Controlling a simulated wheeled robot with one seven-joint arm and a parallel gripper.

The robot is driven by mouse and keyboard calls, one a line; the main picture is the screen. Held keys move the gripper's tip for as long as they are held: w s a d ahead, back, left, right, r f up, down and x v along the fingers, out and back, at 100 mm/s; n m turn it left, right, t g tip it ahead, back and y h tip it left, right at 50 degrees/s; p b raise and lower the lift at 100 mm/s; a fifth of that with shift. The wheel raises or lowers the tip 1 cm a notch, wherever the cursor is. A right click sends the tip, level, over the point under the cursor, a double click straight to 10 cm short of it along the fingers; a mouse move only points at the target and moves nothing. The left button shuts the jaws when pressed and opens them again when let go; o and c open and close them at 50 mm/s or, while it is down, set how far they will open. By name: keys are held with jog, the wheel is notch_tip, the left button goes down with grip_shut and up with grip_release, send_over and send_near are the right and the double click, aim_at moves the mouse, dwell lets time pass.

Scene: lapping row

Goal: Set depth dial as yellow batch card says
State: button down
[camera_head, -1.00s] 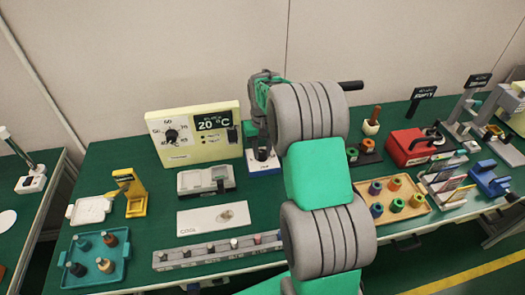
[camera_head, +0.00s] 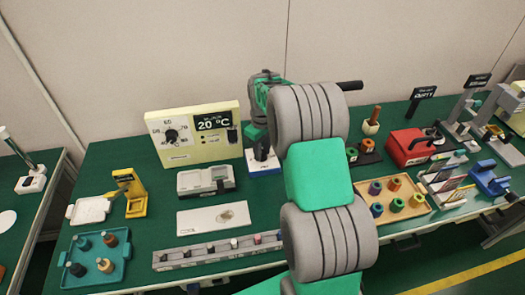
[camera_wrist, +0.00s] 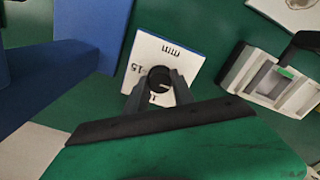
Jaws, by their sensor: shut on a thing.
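The depth dial is a white block with a round dark knob (camera_wrist: 160,75). Its face (camera_wrist: 146,50) reads "mm" and "-15"; other marks are partly covered, and the pointer setting is not clear. My gripper (camera_wrist: 159,90) is shut on the knob, one finger on each side. In the head view the dial's block (camera_head: 265,169) stands right of the cream panel, with my gripper (camera_head: 260,148) over it. A rack (camera_head: 447,190) at the right holds several thin cards, one yellowish (camera_head: 460,194); their writing is unreadable.
The cream temperature panel (camera_head: 193,137) reads 20 °C and stands close left of the dial. A grey-white device (camera_head: 206,181) lies in front. A red box (camera_head: 408,147) and a tan tray (camera_head: 394,207) with several coloured spools are right of my arm.

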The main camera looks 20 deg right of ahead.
jog(key=c, duration=1.1)
grip_release()
jog(key=shift+r, duration=0.1)
notch_tip(320, 180, up, 8)
jog(key=shift+f, duration=0.15)
